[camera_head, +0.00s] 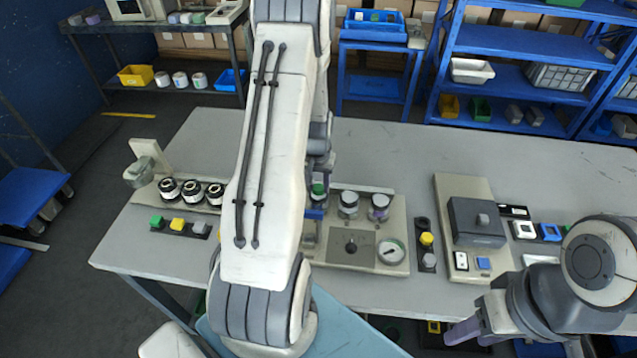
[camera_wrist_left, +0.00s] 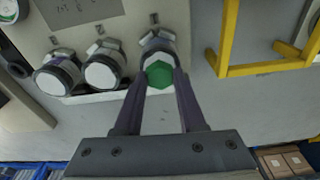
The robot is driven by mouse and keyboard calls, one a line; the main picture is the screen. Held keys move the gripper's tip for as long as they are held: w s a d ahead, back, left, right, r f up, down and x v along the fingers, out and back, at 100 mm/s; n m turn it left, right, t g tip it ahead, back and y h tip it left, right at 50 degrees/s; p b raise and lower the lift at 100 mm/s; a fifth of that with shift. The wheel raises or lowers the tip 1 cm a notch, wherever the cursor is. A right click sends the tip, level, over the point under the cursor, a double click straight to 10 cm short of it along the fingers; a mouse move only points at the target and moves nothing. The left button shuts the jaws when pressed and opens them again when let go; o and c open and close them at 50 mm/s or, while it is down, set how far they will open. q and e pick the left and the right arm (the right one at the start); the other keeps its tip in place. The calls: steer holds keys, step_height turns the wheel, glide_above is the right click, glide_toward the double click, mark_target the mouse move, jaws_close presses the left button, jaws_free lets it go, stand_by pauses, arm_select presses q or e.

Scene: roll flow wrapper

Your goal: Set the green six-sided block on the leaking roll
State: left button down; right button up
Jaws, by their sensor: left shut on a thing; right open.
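A green six-sided block (camera_wrist_left: 159,74) is between the fingers of my left gripper (camera_wrist_left: 161,78), which is shut on it. In the left wrist view, it appears over the front edge of a white-topped roll (camera_wrist_left: 157,46); whether they touch is unclear. In the head view, the green block (camera_head: 318,188) shows at the left end of the row, beside my left arm. Two more rolls stand to its right, one in the middle (camera_head: 348,205) and one at the end (camera_head: 379,208). No leak is clearly visible. My right gripper (camera_head: 470,332) is open and empty at the lower right.
A holder left of my arm carries a green block (camera_head: 156,221), a yellow one (camera_head: 178,224) and a grey one. Dark-ringed rolls (camera_head: 192,191) stand behind it. A gauge (camera_head: 391,251) sits on the panel. A yellow frame (camera_wrist_left: 228,40) stands beside the roll row.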

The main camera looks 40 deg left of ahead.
arm_select(q)
steer(key=shift+f, duration=0.1)
steer(key=shift+c, duration=2.1)
jaws_free()
step_height(320, 180, up, 10)
steer(key=s+b, duration=0.1)
steer(key=d+r+m, duration=0.3)
steer(key=d+r, duration=0.1)
steer(key=d, duration=0.9)
steer(key=s+d+r+m+h, duration=0.1)
steer(key=s+d+r+m, duration=0.2)
steer(key=d, duration=0.7)
steer(key=s+d+r+m, duration=0.1)
steer(key=s+d+m, duration=0.2)
steer(key=s+d, duration=0.2)
steer(key=s+d+m+g, duration=0.1)
steer(key=s+d+m, duration=0.2)
steer(key=s, duration=0.9)
steer(key=d, duration=0.3)
steer(key=shift+r+m+h, duration=0.3)
steer(key=shift+r+m, duration=0.05)
steer(key=shift+m, duration=0.05)
